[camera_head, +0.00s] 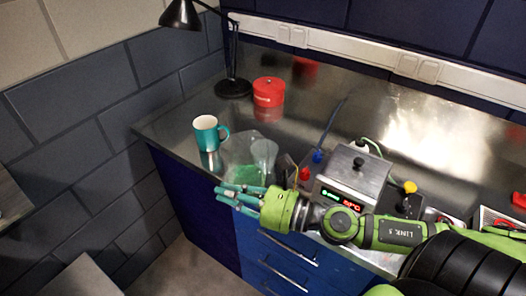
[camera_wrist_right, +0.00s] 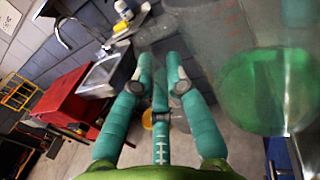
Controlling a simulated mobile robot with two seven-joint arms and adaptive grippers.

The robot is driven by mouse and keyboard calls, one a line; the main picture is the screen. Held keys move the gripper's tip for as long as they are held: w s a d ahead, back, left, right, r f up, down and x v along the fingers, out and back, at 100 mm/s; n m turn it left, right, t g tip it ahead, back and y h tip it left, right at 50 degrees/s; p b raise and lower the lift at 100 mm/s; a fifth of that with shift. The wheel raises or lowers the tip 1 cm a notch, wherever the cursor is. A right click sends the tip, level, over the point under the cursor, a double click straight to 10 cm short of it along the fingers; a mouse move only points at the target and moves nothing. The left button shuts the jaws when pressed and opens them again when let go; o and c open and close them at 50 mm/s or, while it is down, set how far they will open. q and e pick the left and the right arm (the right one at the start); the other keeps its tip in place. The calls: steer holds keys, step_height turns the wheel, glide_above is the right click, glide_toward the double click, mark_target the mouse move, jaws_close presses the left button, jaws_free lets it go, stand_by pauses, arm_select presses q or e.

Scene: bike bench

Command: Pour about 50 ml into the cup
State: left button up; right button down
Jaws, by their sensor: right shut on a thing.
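A teal mug (camera_head: 206,134), white inside, stands upright near the left end of the metal bench. A clear jug (camera_head: 239,151) with green liquid low inside is at the front edge, right of and nearer than the mug. My left gripper is not in view.
A red tin (camera_head: 268,92) and a black lamp (camera_head: 233,88) stand behind. A metal device with a red display (camera_head: 355,175) is to the right. Bare bench lies around the mug.

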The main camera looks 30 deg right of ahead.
steer(key=shift+s+d+f+n+g+y+b, duration=0.2)
steer(key=shift+f+n+g+y+b, duration=0.25)
steer(key=shift+f+n+y+b, duration=0.15)
steer(key=shift+s+d+f+n+g+y+b, duration=0.1)
steer(key=shift+d+f+n+g+y+b, duration=0.05)
steer(key=shift+f+n+g+y+b, duration=0.4)
steer(key=w+a+f+m+t+h+p, duration=0.2)
steer(key=w+a+m+h, duration=0.1)
steer(key=w+h, duration=0.2)
steer(key=w+a+f+m+t+h+p, duration=0.3)
steer(key=w+m+h, duration=0.1)
steer(key=w, duration=0.3)
steer(key=shift+w+f+h, duration=0.3)
steer(key=shift+w+h, duration=0.05)
